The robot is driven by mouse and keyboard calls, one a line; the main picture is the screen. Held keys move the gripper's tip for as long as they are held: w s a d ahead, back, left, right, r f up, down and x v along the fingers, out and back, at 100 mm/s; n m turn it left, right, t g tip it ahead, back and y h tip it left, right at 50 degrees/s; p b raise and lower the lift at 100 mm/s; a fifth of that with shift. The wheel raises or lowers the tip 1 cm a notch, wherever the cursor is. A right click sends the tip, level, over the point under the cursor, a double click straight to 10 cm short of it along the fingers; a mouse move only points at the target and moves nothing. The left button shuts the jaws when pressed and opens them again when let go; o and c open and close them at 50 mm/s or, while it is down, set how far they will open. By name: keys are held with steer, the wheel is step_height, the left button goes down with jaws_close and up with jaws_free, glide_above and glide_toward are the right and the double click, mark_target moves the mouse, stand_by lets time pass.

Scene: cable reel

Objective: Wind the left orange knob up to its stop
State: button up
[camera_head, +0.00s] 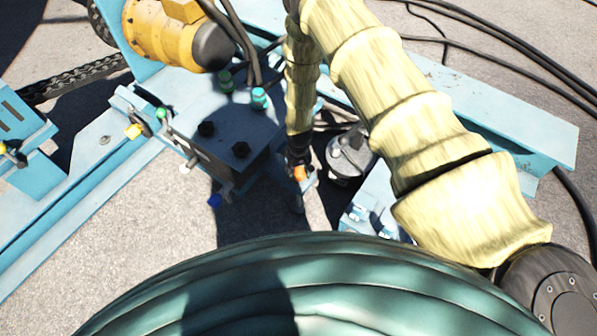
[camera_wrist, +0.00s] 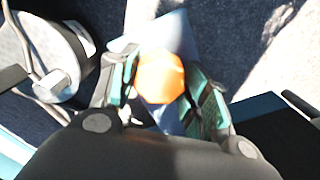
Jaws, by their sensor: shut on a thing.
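The orange knob (camera_wrist: 160,77) sits between the two fingers of my gripper (camera_wrist: 162,88) in the wrist view, with teal pads against its sides. My gripper is shut on it. In the head view a small part of the orange knob (camera_head: 299,173) shows just below the dark end of my arm, and my gripper (camera_head: 299,166) is mostly hidden there. A blue metal part lies beneath the knob. I cannot tell from these frames how far the knob is turned, and no second orange knob shows.
A grey round part (camera_head: 349,153) is close on the right. A yellow motor (camera_head: 165,35) is at upper left. Black cables (camera_head: 500,40) lie at upper right.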

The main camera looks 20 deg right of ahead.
mark_target(299, 171)
steer(key=o, duration=1)
steer(key=shift+c, duration=0.2)
steer(key=shift+r, duration=0.1)
step_height(299, 171, up, 12)
stand_by(0.3)
